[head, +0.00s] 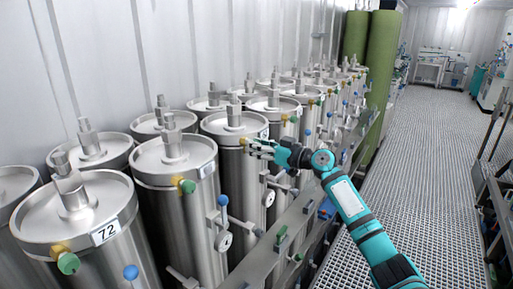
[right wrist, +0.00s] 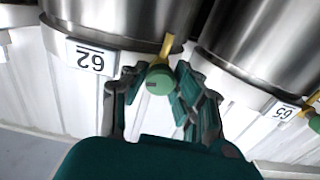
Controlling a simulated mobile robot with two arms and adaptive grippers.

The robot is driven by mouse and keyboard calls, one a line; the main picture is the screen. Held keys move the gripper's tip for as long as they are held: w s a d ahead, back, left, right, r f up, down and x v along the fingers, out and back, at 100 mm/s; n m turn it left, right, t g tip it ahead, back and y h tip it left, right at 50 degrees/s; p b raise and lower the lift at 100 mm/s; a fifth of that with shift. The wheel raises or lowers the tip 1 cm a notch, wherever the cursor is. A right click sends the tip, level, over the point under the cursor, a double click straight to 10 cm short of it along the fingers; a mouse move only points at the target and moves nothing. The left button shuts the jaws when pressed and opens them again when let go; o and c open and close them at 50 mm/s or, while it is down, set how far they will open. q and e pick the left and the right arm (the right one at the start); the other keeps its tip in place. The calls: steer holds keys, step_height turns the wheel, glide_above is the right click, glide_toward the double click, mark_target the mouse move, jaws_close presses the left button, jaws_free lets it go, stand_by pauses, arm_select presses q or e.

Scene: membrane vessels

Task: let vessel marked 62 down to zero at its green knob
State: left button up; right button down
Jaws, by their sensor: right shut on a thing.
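The vessel marked 62 (head: 237,182) is a steel cylinder in the front row in the head view. In the right wrist view its number label (right wrist: 91,57) appears upside down at upper left. Its green knob (right wrist: 159,79) sits on a yellow fitting (right wrist: 166,46) below the lid rim. My right gripper (right wrist: 156,82) has its fingers on both sides of the green knob and is shut on it. In the head view my right gripper (head: 262,147) reaches in from the right and mostly hides the knob. My left gripper is not in view.
A vessel marked 65 (right wrist: 267,60) stands beside it in the right wrist view. A vessel marked 72 (head: 88,215) with its own green knob (head: 68,263) is nearer at left. Blue-handled valves and a metal rail (head: 262,262) run along the front. The grated aisle (head: 430,150) is clear.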

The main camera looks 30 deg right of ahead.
steer(key=m+b, duration=0.1)
steer(key=m, duration=0.1)
steer(key=shift+f+m, duration=0.15)
steer(key=shift+m, duration=0.15)
steer(key=shift+m+b, duration=0.45)
steer(key=shift+m, duration=1.35)
steer(key=m, duration=0.2)
steer(key=shift+m, duration=0.4)
steer(key=m, duration=0.2)
steer(key=shift+r+m+p, duration=0.2)
steer(key=shift+m+p, duration=0.1)
steer(key=shift+p, duration=0.05)
steer(key=m+p, duration=0.1)
steer(key=m, duration=0.1)
steer(key=shift+m, duration=0.4)
steer(key=m+p, duration=0.2)
steer(key=m, duration=0.1)
steer(key=shift+d+f+m+p, duration=0.1)
steer(key=shift+m+p, duration=0.55)
steer(key=shift+m, duration=0.85)
